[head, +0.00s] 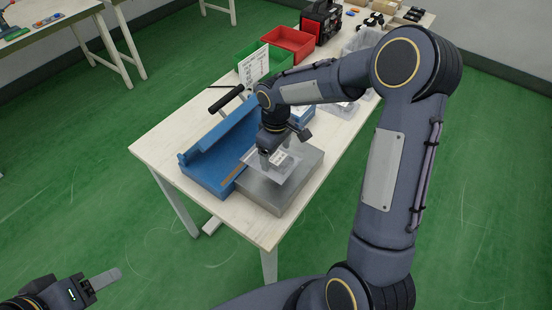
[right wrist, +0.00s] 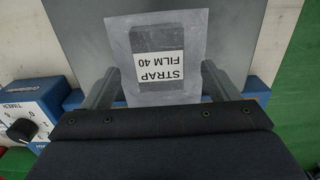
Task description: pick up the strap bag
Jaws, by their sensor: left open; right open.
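The strap bag (right wrist: 150,75) is a clear flat bag with a dark block inside and a white label reading "STRAP FILM 40". In the head view the bag (head: 270,167) lies on a grey metal plate on the table. My right gripper (right wrist: 155,88) is open above the bag, with one finger at each side of its near end; I cannot tell whether the fingers touch it. In the head view my right gripper (head: 275,155) points down and hides part of the bag. My left gripper (head: 103,283) is open and empty over the floor at lower left.
A blue sealer-like device (head: 205,175) with a black-handled arm stands beside the grey metal plate (head: 285,195). A timer knob (right wrist: 22,130) shows in the wrist view. Green (head: 262,68) and red (head: 288,42) bins stand farther back. The table's front left corner is bare.

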